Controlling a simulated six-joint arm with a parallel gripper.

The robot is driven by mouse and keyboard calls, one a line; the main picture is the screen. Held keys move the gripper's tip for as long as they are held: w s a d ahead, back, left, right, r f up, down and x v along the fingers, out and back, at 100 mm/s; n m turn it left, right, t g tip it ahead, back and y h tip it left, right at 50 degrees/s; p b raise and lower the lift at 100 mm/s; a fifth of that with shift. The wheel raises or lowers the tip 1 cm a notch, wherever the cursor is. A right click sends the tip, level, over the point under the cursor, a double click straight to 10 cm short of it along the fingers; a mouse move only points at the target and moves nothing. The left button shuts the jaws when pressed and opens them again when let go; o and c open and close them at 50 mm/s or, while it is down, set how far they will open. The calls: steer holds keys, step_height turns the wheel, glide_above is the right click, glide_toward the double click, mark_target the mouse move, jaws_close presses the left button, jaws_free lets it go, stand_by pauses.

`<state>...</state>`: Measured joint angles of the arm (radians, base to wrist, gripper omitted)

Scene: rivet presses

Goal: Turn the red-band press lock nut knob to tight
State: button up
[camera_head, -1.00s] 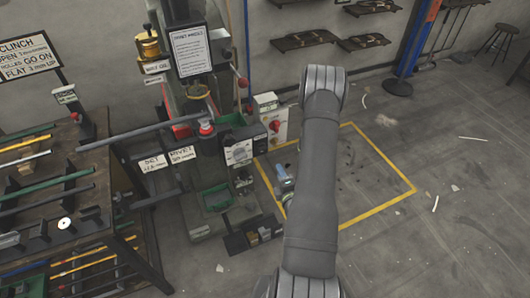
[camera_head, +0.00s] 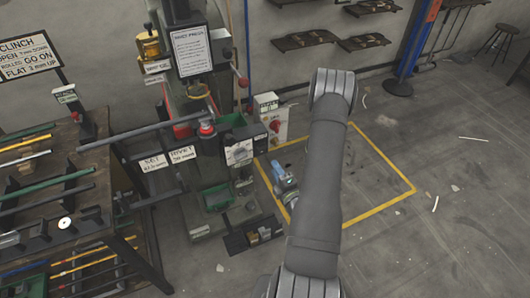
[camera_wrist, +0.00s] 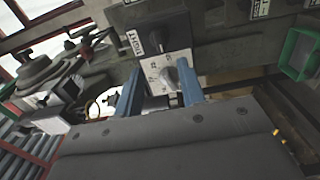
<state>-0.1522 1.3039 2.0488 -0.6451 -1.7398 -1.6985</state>
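The press (camera_head: 198,105) with a red band (camera_head: 206,128) stands left of my arm in the head view. A pale dial plate (camera_head: 239,152) is on its front. In the wrist view, a grey-white knob (camera_wrist: 170,77) sits on a pale marked plate, seen beyond the gap between my blue fingers. A black knob (camera_wrist: 155,42) is on another plate beside a label that seems to read TIGHT. I cannot tell which is the lock nut knob. My gripper (camera_wrist: 160,92) is open with nothing between its fingertips. It also shows in the head view (camera_head: 281,174), right of the press.
A workbench (camera_head: 60,170) with several coloured bars stands at the left. A long grey bar (camera_head: 140,131) reaches out from the press. A white control box with a red button (camera_head: 274,124) is behind. A green bin (camera_wrist: 298,52) is at the wrist view's right. The yellow-outlined floor is mostly clear.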

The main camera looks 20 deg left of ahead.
mark_target(264, 151)
steer(key=x, duration=1)
jaws_close()
